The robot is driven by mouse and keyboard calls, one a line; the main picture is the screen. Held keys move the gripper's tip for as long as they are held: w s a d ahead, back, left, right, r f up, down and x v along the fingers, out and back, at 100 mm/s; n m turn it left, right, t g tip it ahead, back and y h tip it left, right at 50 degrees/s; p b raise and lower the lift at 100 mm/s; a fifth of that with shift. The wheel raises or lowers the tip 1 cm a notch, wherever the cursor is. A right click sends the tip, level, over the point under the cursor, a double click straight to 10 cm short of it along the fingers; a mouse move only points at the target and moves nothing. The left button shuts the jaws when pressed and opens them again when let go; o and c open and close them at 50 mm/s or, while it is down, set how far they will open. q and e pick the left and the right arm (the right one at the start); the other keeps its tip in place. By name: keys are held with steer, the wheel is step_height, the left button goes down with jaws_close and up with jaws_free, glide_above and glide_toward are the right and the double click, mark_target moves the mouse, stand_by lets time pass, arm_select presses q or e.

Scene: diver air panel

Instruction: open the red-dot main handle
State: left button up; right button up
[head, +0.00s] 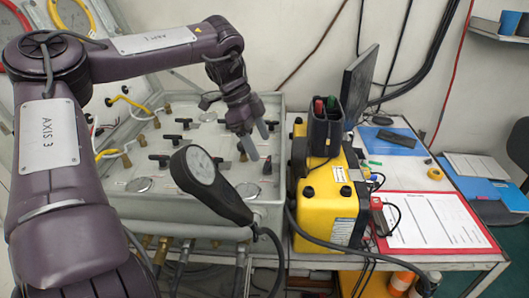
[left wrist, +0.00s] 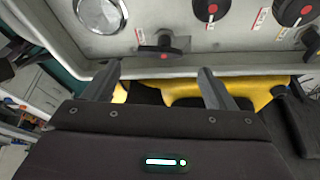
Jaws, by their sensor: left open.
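The air panel (head: 150,205) is a grey open case with several black T-handles and round gauges. Two black round knobs with red dots, one at the top middle (left wrist: 211,9) and one at the top right (left wrist: 294,10), also show. I cannot tell which one is the main handle. My left gripper (head: 257,141) is open and empty over the panel's right side; its fingers also show in the left wrist view (left wrist: 160,74). My right gripper is not seen.
A red clipboard (head: 435,220) and a dark screen (head: 358,85) are farther right.

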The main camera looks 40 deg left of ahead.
mark_target(267, 161)
arm_select(q)
steer(key=x, duration=0.3)
steer(key=shift+f, duration=0.35)
steer(key=shift+d+f, duration=0.15)
steer(key=shift+f, duration=0.2)
steer(key=c, duration=1)
steer(key=shift+f+n, duration=0.1)
steer(key=shift+n, duration=0.3)
steer(key=shift+d+n+t+b, duration=0.1)
steer(key=shift+n+t+b, duration=0.2)
steer(key=shift+b, duration=0.1)
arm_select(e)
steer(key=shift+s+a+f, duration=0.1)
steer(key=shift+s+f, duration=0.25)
